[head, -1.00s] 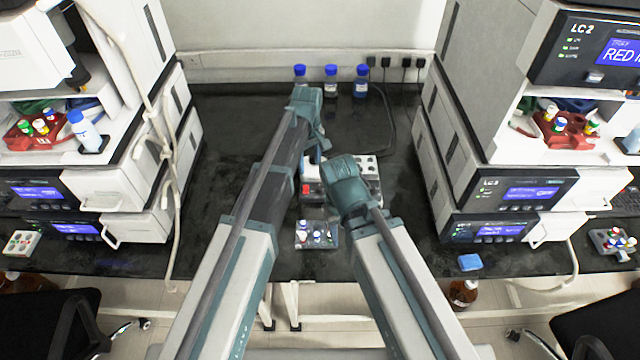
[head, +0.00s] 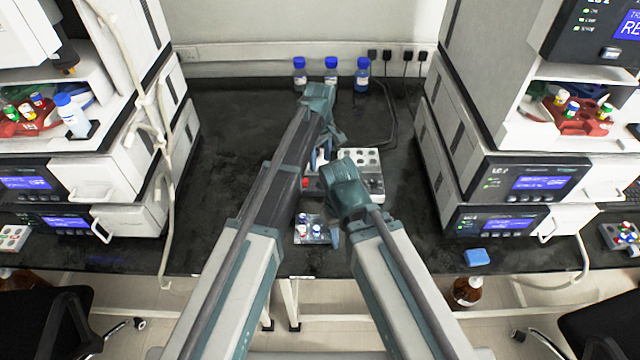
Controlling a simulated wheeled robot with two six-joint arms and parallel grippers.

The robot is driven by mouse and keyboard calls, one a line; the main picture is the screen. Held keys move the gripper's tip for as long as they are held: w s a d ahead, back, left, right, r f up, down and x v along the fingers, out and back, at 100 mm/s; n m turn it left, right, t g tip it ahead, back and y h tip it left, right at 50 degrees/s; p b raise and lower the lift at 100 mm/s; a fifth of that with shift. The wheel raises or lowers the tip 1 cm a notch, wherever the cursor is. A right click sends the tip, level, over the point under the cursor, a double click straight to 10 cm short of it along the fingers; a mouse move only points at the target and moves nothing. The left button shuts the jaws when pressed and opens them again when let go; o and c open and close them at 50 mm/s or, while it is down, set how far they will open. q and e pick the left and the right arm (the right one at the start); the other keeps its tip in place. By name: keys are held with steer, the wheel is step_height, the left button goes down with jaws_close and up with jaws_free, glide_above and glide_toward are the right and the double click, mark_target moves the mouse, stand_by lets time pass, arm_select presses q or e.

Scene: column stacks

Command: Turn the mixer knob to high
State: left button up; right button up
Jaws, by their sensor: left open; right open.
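The mixer (head: 374,186) is a pale box on the dark bench, with a block of round wells (head: 362,157) on top and a red switch (head: 306,183) at its left front. Both my arms cover much of its front and left side. I cannot make out its knob or the knob's setting. My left gripper (head: 336,138) is open, above the back left of the mixer. My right gripper (head: 337,236) is open, in front of the mixer, its fingers mostly hidden behind its own wrist. I see neither gripper holding anything.
A small vial rack (head: 310,230) stands near the front edge, close to my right gripper. Blue-capped bottles (head: 331,72) line the back wall. Instrument stacks (head: 125,150) flank the bench, another on the right (head: 495,165). Bench left of my arms (head: 225,150) is clear.

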mark_target(320, 179)
arm_select(q)
step_height(320, 179, down, 9)
steer(key=b, duration=0.7)
steer(key=shift+b, duration=0.4)
arm_select(e)
step_height(320, 179, down, 9)
steer(key=shift+r, duration=0.1)
arm_select(q)
steer(key=shift+r, duration=0.1)
steer(key=shift+c, duration=0.3)
jaws_close()
